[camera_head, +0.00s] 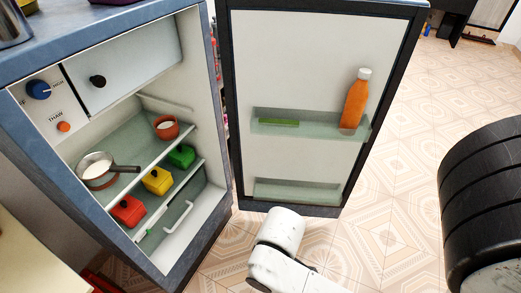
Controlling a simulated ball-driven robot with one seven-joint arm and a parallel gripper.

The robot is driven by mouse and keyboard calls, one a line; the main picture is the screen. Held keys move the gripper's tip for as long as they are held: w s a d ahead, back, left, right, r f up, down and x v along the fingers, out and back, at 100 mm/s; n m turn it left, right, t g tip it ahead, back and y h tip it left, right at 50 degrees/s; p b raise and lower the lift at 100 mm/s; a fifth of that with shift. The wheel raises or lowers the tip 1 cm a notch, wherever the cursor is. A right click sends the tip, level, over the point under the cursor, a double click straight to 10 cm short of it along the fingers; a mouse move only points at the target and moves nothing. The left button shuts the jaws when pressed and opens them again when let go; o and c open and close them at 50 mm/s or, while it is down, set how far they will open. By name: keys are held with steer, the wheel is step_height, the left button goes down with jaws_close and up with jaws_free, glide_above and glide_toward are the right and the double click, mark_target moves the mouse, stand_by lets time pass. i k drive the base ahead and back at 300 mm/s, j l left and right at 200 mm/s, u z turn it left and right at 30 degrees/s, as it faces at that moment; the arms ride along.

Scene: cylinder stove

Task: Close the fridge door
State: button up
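The fridge (219,203) stands at the left with its interior exposed. Its door (290,60) is swung wide open to the right, and its inner face points toward me. The door carries two shelves, and an orange bottle (355,100) with a white cap stands on the upper one. The white rounded part of my arm (280,232) shows at the bottom centre, in front of the door's lower edge. My gripper's fingers are not visible.
Inside the fridge are a pan (96,170), a red-brown pot (166,127) and red, yellow and green containers. A dark ribbed cylinder (490,200) fills the right edge. Tiled floor (390,200) lies clear right of the door.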

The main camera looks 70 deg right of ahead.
mark_target(300, 60)
steer(key=k+l+u, duration=0.15)
steer(key=l+u, duration=0.35)
steer(key=k+l+u, duration=0.25)
steer(key=l+u, duration=0.25)
steer(key=k+l+u, duration=0.35)
steer(key=l+u, duration=0.15)
steer(key=k+l+u, duration=0.3)
steer(key=u, duration=0.2)
steer(key=k+l+u, duration=0.1)
steer(key=k+u, duration=0.4)
steer(key=k+l+z, duration=0.1)
steer(key=k, duration=0.5)
steer(key=k+l+z, duration=0.1)
steer(key=k, duration=0.45)
steer(key=k+l+z, duration=0.1)
steer(key=k, duration=0.5)
steer(key=k+l+z, duration=0.8)
steer(key=i+l+u, duration=0.1)
steer(key=l, duration=0.25)
steer(key=i+l+u, duration=0.15)
steer(key=i+l, duration=0.15)
steer(key=i+l+u, duration=0.1)
steer(key=l, duration=0.35)
steer(key=i+l+u, duration=0.1)
steer(key=l, duration=0.35)
steer(key=i+j, duration=0.05)
steer(key=i, duration=0.05)
